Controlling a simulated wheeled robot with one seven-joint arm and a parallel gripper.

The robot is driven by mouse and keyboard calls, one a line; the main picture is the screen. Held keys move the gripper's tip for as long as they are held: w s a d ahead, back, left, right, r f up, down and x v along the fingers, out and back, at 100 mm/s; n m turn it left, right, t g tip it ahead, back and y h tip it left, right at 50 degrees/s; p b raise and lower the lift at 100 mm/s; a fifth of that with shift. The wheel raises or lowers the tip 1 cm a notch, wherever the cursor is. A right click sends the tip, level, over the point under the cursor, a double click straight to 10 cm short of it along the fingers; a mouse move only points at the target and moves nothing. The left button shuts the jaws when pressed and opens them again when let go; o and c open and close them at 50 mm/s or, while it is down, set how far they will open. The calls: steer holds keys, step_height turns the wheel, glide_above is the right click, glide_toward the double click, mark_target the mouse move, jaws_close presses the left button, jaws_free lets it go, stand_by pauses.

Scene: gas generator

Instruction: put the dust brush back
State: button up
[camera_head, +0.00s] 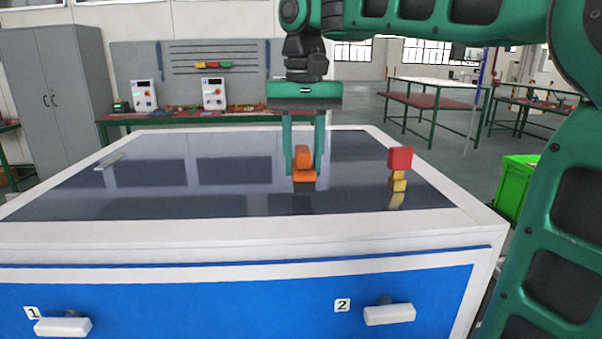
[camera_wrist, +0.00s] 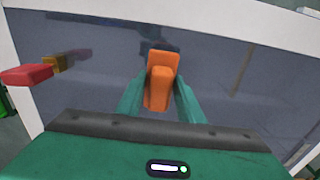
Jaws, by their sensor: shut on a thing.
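An orange object (camera_head: 304,158), which looks like the dust brush, is between the fingers of my gripper (camera_head: 303,173). A dark band shows just below it. I cannot tell whether that is bristles or a reflection, or whether the brush touches the table top. In the wrist view the orange brush (camera_wrist: 160,88) sits between the two green fingers of my gripper (camera_wrist: 163,95), which are shut on it. My gripper points down over the middle of the dark, glossy table top (camera_head: 220,195).
A red block (camera_head: 400,158) on a yellow piece (camera_head: 398,183) stands to the right of my gripper. A thin pale object (camera_head: 109,161) lies at the far left. Two numbered drawers with white handles (camera_head: 63,327) (camera_head: 389,314) are in front. A green bin (camera_head: 517,184) stands at right.

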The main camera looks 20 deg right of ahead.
mark_target(304, 149)
steer(key=shift+f, duration=1.35)
steer(key=o, duration=1.1)
steer(key=shift+r, duration=6.1)
